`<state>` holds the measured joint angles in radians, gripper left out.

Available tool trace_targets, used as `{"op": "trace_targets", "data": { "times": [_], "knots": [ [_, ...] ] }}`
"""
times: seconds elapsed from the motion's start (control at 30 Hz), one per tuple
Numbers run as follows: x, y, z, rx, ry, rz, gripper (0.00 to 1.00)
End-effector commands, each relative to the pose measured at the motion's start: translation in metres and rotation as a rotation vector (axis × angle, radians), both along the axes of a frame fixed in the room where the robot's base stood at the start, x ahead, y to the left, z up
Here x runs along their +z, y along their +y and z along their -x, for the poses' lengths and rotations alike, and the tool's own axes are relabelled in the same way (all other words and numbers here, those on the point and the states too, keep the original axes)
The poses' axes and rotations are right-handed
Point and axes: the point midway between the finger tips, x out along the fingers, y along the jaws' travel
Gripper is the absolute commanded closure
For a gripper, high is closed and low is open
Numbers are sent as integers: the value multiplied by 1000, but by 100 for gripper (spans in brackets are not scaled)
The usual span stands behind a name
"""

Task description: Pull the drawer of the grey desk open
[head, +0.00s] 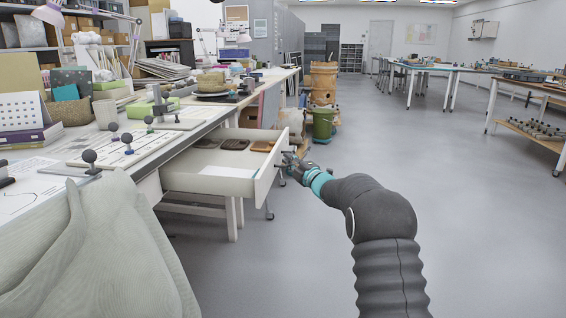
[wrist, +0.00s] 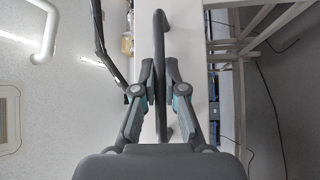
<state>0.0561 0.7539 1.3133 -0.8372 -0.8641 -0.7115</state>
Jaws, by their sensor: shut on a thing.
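The drawer (head: 268,172) of the grey desk (head: 187,138) stands well out from the desk in the head view, with its inside showing. Brown trays and a white sheet lie in it. My gripper (head: 291,160) is at the outer face of the drawer front, near its far end. In the wrist view my gripper (wrist: 159,75) is shut on the dark bar handle (wrist: 159,35), with one finger on each side of it. The pale drawer front runs behind the handle. In the head view the gripper mostly hides the handle.
The desk top holds papers, small stands, a basket (head: 70,111) and books. A pale cloth (head: 90,250) hangs at the near left. A green bucket (head: 322,123) and a wooden barrel (head: 323,82) stand beyond the drawer. The grey floor (head: 470,210) to the right is clear.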

Motion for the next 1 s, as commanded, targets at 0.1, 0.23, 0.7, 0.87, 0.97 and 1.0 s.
{"op": "trace_targets", "data": {
  "times": [0.1,0.23,0.7,0.87,0.97,1.0],
  "knots": [
    [-2,-4,0,-4,3,1,100],
    [-2,-6,-1,-8,3,1,100],
    [0,-2,0,-4,1,0,64],
    [-1,-6,6,-5,1,-1,64],
    [-3,-13,16,-6,2,0,64],
    [-3,-16,22,-6,2,-1,64]
  ]
}}
